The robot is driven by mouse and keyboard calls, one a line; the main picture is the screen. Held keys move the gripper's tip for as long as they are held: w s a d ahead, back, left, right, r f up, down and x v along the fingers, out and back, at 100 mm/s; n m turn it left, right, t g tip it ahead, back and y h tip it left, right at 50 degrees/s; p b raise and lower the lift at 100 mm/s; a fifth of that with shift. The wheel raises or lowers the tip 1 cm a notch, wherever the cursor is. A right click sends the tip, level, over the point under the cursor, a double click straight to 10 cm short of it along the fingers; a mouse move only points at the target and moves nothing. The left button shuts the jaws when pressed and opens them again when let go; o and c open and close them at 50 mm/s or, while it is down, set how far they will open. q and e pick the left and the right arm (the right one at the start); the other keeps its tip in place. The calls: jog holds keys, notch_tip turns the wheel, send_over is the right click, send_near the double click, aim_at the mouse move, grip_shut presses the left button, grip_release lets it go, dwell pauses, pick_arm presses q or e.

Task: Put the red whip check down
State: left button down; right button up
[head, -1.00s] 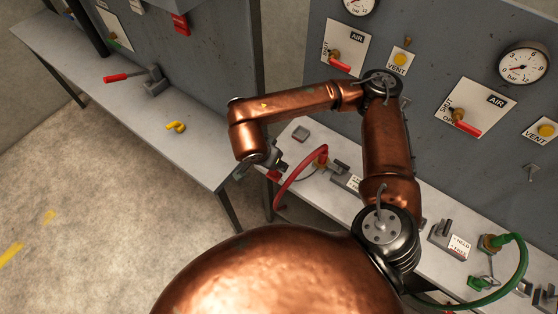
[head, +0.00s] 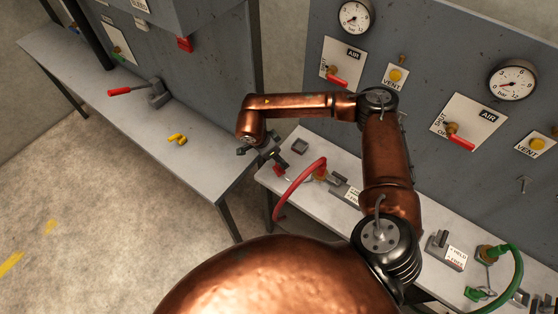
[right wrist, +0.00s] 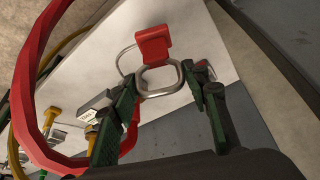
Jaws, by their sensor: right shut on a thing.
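The red whip check (right wrist: 153,43) shows in the right wrist view as a red piece with silver wire loops. My right gripper (right wrist: 163,76) is shut on it, with a silver loop (right wrist: 160,93) between the green-padded fingers. In the head view my right gripper (head: 264,153) is over the left end of the right bench (head: 305,140). A small red piece (head: 279,171) shows just below it, too small to tell its contact with the bench. My left gripper is not in view.
A red hose (head: 297,184) arches beside my gripper and hangs over the bench edge. A small dark square block (head: 299,146) lies close by. A green hose (head: 520,262) is at the right. The left bench (head: 205,150) carries yellow pieces (head: 177,139) and a red-handled lever (head: 120,92).

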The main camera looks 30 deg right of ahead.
jog(key=shift+w+d+f, duration=0.25)
jog(key=shift+w+f, duration=0.2)
jog(key=shift+f, duration=0.2)
jog(key=shift+w+d+f, duration=0.2)
jog(key=shift+w+f, duration=0.2)
jog(key=shift+f, duration=0.2)
jog(key=shift+f+p, duration=0.35)
jog(key=shift+f, duration=1.15)
jog(key=shift+f, duration=0.15)
jog(key=o, duration=1.3)
jog(key=shift+o, duration=0.3)
jog(key=b+v, duration=0.1)
jog(key=v, duration=1.1)
